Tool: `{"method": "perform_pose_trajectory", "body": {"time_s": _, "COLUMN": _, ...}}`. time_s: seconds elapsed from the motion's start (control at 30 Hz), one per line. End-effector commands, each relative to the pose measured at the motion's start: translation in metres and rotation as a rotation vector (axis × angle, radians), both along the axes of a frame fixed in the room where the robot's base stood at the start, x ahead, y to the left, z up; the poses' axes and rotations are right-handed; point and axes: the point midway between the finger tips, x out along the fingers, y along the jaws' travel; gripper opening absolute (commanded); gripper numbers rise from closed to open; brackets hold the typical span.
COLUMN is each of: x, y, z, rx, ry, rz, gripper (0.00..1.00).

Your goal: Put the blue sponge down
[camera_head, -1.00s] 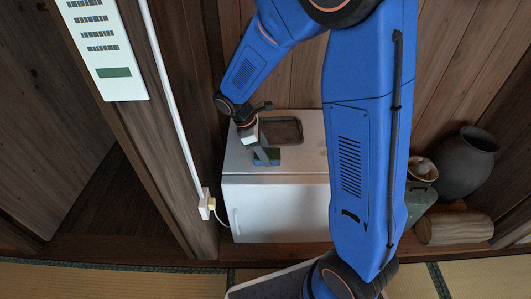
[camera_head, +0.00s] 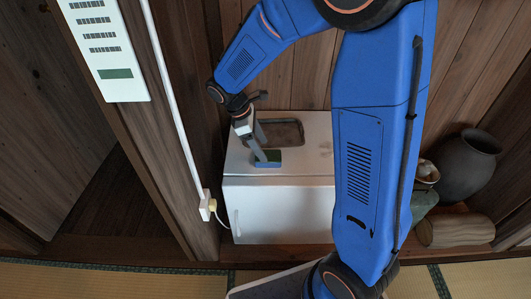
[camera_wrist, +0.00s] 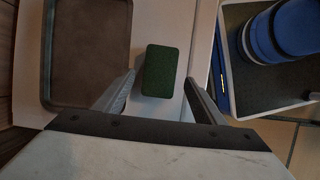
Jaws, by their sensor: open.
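The blue sponge (camera_head: 268,164) has a dark green top and a blue side. It lies flat on the white cabinet's top (camera_head: 312,162), near the front edge. In the wrist view its green face (camera_wrist: 160,72) shows between the two fingers. My gripper (camera_head: 263,152) is just at the sponge, reaching down from the upper left. In the wrist view my gripper (camera_wrist: 160,80) is open, with a finger on each side and a gap to the sponge at the right finger. The left finger is close to the sponge's edge.
A brown tray (camera_head: 302,124) lies on the cabinet top behind the sponge. A wooden post with a white cable (camera_head: 176,100) stands close left. A dark round jar (camera_head: 468,165) and a log (camera_head: 455,230) are at the right. The cabinet top right of the sponge is clear.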

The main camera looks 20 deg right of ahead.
Motion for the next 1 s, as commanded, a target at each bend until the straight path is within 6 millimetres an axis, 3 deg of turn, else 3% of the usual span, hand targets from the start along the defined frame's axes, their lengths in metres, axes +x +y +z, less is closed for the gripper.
{"method": "perform_pose_trajectory", "body": {"time_s": 0.3, "x": 0.007, "y": 0.021, "z": 0.051, "rx": 0.001, "ry": -0.001, "rz": 0.001, "gripper": 0.64}}
{"method": "perform_pose_trajectory", "body": {"time_s": 0.63, "x": 0.009, "y": 0.026, "z": 0.068, "rx": 0.001, "ry": -0.001, "rz": -0.001, "gripper": 0.64}}
{"method": "perform_pose_trajectory", "body": {"time_s": 0.77, "x": 0.004, "y": 0.021, "z": 0.074, "rx": 0.011, "ry": -0.019, "rz": -0.027, "gripper": 0.64}}
{"method": "perform_pose_trajectory", "body": {"time_s": 1.0, "x": -0.031, "y": -0.009, "z": 0.106, "rx": 0.080, "ry": -0.132, "rz": -0.202, "gripper": 0.64}}
